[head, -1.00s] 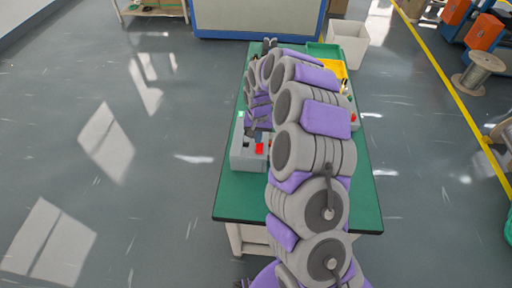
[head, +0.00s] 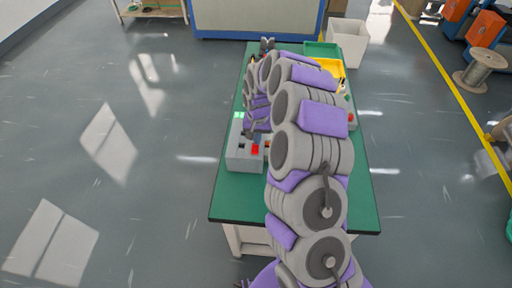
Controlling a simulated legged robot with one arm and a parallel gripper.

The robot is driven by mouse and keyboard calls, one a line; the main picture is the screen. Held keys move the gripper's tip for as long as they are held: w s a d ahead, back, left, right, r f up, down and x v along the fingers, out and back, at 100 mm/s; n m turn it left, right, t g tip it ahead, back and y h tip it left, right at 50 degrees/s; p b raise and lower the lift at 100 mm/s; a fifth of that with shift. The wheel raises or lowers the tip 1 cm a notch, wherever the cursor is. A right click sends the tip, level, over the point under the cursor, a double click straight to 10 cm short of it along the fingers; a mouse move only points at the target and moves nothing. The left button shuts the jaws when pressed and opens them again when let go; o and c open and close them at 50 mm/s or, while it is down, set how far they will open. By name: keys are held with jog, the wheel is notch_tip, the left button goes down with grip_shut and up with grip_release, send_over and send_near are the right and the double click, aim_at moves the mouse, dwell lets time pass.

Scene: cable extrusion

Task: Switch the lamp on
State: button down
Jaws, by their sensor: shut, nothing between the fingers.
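A grey control box (head: 240,164) sits on the left side of the green table. On its top are a red switch or button (head: 256,150) and a small dark control (head: 241,146). My gripper (head: 251,136) is shut and empty, pointing down close above the box, just behind the red control. I cannot tell whether it touches the box. A small bright green patch (head: 239,114) shows just behind the box; I cannot tell whether it is the lamp. My arm hides the middle of the table and the right side of the box.
The green table (head: 235,207) has a clear front left corner. A yellow tray (head: 330,66) and a green tray (head: 322,48) lie at its far end. A red button (head: 351,117) shows at the right edge. A white bin (head: 349,45) stands beyond the table.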

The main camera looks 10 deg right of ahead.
jog(key=shift+a+f, duration=0.3)
jog(key=shift+a, duration=0.45)
jog(key=shift+d+f, duration=0.1)
jog(key=shift+d, duration=0.3)
jog(key=shift+d+r, duration=0.15)
jog(key=shift+r, duration=0.2)
jog(key=shift+a+r+p, duration=0.2)
jog(key=shift+r+p, duration=0.2)
jog(key=shift+r, duration=0.4)
jog(key=shift+a+r+p, duration=0.2)
jog(key=shift+r+p, duration=0.15)
jog(key=shift+r, duration=0.4)
jog(key=shift+d+r+p, duration=0.15)
jog(key=shift+r+p, duration=0.15)
jog(key=shift+r, duration=0.4)
jog(key=shift+d+r+p, duration=0.1)
jog(key=shift+r+p, duration=0.15)
jog(key=shift+r, duration=0.45)
jog(key=shift+a+r, duration=0.1)
jog(key=shift+r, duration=0.1)
